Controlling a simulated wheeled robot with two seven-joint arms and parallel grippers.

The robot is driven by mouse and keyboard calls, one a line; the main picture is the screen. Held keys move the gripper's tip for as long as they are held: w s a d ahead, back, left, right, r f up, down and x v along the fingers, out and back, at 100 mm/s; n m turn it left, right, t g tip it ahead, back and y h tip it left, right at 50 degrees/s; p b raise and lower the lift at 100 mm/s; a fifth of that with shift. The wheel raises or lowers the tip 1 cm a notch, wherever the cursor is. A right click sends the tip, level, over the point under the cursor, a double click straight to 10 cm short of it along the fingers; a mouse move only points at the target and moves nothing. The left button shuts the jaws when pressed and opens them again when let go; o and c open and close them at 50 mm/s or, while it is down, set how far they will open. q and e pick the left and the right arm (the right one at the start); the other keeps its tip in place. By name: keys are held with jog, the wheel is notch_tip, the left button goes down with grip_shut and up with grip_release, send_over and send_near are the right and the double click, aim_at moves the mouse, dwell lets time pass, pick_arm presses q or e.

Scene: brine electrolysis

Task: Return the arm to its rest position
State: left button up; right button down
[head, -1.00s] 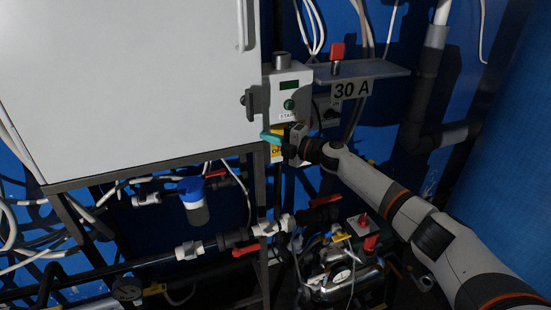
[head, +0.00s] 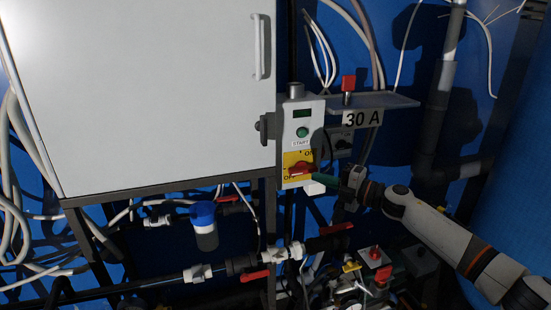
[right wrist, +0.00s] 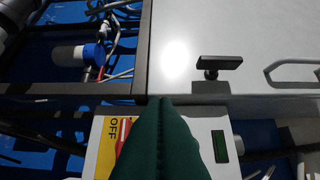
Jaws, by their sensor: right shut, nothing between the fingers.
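My right gripper (head: 332,184) is shut and empty. In the head view its green fingers lie just right of the lower part of a white control box (head: 302,122), apart from the yellow switch plate as far as I can tell. The box carries a small display, a green START button (head: 302,132) and a red rotary switch (head: 300,170) on a yellow ON/OFF plate. In the right wrist view the closed green fingers (right wrist: 163,102) cover the middle of the box; the yellow plate (right wrist: 106,138) shows on the left. My left gripper is not in view.
A large white cabinet (head: 140,90) stands left of the box, its dark latch (head: 263,128) jutting out. A shelf (head: 385,101) with a red-capped switch and a 30 A label (head: 362,119) is above my gripper. Pipes with red-handled valves (head: 255,275) run below.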

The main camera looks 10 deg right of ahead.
jog(key=s+a+f+m+t+h, duration=0.3)
jog(key=s+a+f+m+h, duration=0.6)
jog(key=f+m, duration=0.45)
jog(key=s+f+m+g+h, duration=0.1)
jog(key=s+f+m+g, duration=0.3)
jog(key=s, duration=0.7)
jog(key=s+f+m+g+h, duration=0.1)
jog(key=s+f+m+g, duration=0.3)
jog(key=s, duration=0.7)
jog(key=s+f+m+g+h, duration=0.1)
jog(key=s+f+m+g, duration=0.3)
jog(key=s, duration=0.8)
notch_tip(320, 180, down, 26)
jog(key=n+g, duration=0.1)
jog(key=g, duration=0.1)
jog(key=s+d+f, duration=0.1)
jog(key=s+f, duration=0.7)
jog(key=s+d+f+g, duration=0.1)
jog(key=s+d+f, duration=0.1)
jog(key=s+f, duration=0.6)
jog(key=shift+s+d, duration=0.25)
jog(key=shift+s, duration=0.25)
